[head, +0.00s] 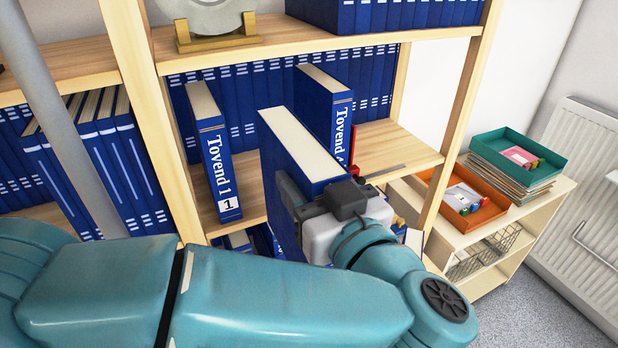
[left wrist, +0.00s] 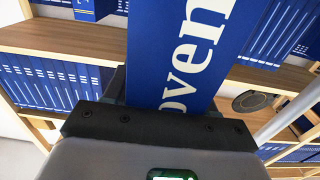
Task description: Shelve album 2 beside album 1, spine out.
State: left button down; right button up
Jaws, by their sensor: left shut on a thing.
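My left gripper (head: 318,203) is shut on a blue album (head: 294,145) with cream page edges and holds it upright in front of the shelf. Its number is not readable. In the left wrist view the held album (left wrist: 190,50) shows white letters "oven" on its spine, above the dark gripper (left wrist: 160,125). Album 1 (head: 214,150), marked "Tovend 1", stands upright on the middle shelf, left of the held album, spine out. Another Tovend album (head: 325,105) stands farther right, its number partly hidden. The right gripper is not in view.
A red bookend (head: 355,150) stands beside the right-hand album. Blue volumes (head: 262,90) line the back of the shelf (head: 400,145). A wooden upright (head: 150,110) stands left of album 1. A low cabinet at right holds an orange tray (head: 480,225) and a green tray (head: 540,165).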

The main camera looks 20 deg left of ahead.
pick_arm(q)
jog(key=f+p+x, duration=0.2)
jog(key=x, duration=2.4)
jog(key=shift+f+p, duration=0.3)
jog(key=shift+p, duration=0.05)
dwell(0.8)
jog(key=shift+w, duration=0.1)
